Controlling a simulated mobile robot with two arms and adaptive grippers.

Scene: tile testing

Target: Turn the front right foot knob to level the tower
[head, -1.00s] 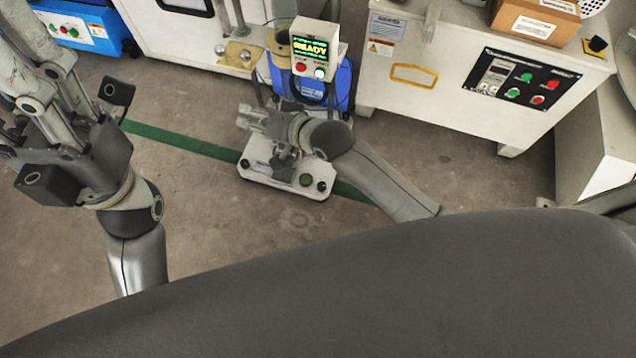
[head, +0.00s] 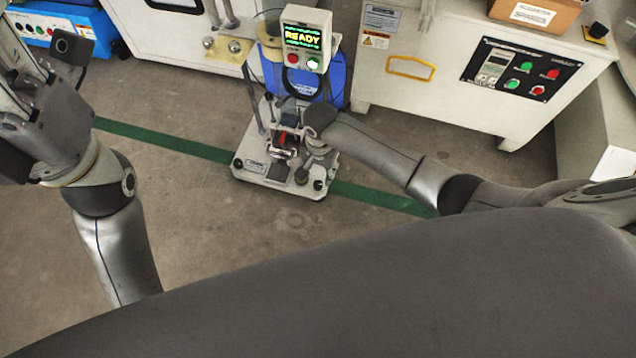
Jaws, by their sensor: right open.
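The tower (head: 262,171) stands on the floor in the middle of the head view, a pale base plate with rods and a lit READY box (head: 306,38) on top. Its front right foot knob (head: 318,185) is a small dark knob at the plate's front right corner. My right gripper (head: 314,156) points down over the right part of the plate, just behind that knob. It is open; I cannot tell whether it touches anything. My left gripper (head: 22,100) is at the left edge, partly cut off, away from the tower, and its fingers cannot be made out.
A white cabinet (head: 420,105) with a yellow handle and a button panel stands behind at right. Another white machine (head: 165,35) and a blue box (head: 60,30) stand behind at left. The floor in front is clear.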

